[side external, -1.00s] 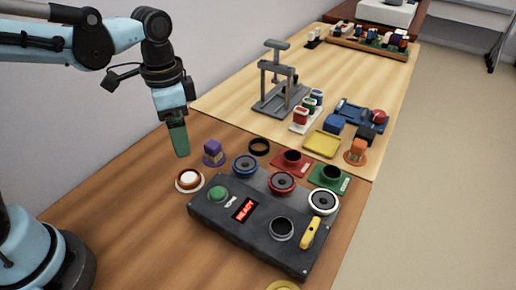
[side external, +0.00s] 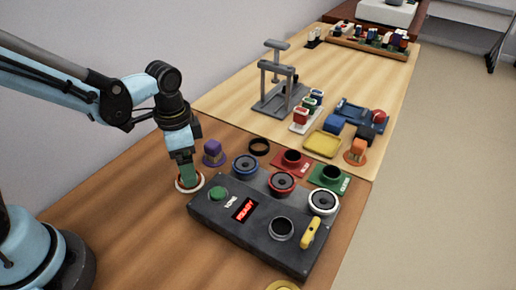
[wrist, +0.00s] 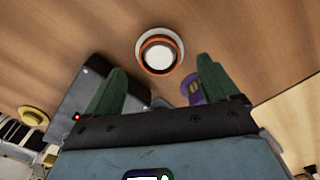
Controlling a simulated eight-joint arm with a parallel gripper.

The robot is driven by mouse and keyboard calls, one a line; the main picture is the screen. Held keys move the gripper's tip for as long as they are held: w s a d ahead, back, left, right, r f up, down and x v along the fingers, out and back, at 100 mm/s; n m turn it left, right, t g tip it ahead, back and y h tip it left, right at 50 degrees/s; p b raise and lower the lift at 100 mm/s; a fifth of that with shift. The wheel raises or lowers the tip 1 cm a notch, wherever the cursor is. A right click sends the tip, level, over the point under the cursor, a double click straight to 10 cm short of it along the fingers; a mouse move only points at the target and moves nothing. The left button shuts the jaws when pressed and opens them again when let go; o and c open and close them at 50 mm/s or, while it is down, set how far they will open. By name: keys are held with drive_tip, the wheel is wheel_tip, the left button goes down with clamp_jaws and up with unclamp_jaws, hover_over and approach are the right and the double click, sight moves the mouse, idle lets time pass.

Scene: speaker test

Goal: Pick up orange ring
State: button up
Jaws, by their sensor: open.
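The orange ring (wrist: 160,73) lies around a white centre inside a wider white rim, on the brown table. In the wrist view it is at upper middle, ahead of and between my two green fingers. My gripper (wrist: 160,63) is open and empty, one finger to each side of the ring. In the side external view my gripper (side external: 186,178) is low, right over the white-rimmed piece (side external: 178,185) and hides much of it. I cannot tell whether the fingers touch it.
A dark control box (side external: 258,237) with a green button, speakers and a yellow handle stands close to the right. A purple piece (side external: 213,153) stands just behind my gripper. An orange piece (side external: 356,151) is farther right. The brown table toward the front left is clear.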

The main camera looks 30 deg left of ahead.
drive_tip(key=shift+f, duration=1.7)
drive_tip(key=c, duration=1.1)
